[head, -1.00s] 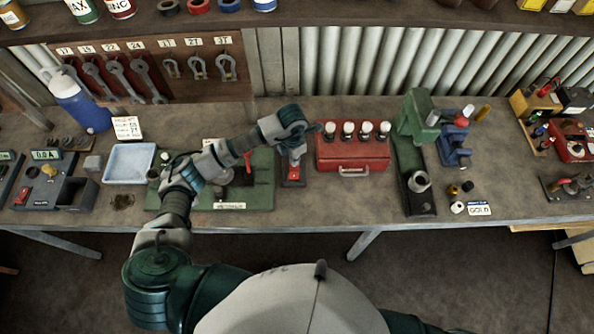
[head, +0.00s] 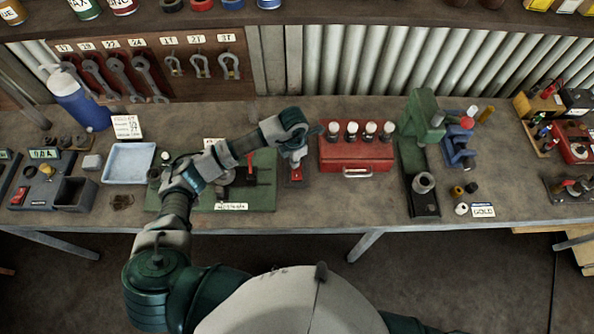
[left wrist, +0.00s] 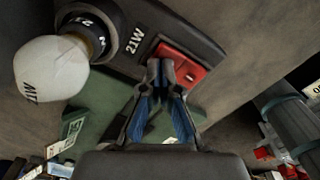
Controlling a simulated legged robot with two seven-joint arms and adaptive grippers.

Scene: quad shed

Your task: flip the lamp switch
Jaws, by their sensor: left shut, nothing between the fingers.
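The lamp unit has a dark base (left wrist: 200,35) marked 21W, with a white bulb (left wrist: 50,68) in a black socket at the left in the left wrist view. A red rocker switch (left wrist: 182,66) sits on the base beside the label. My left gripper (left wrist: 166,66) is shut and empty. Its fingertips are at the switch and overlap its left part; I cannot tell whether they touch it. My right gripper is out of view.
A red case (head: 356,158) with several bulbs stands close to the right of the gripper. A green board (head: 262,196) lies under my left forearm. A green and black press (head: 420,190) stands farther right. Bare bench shows in front of the red case.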

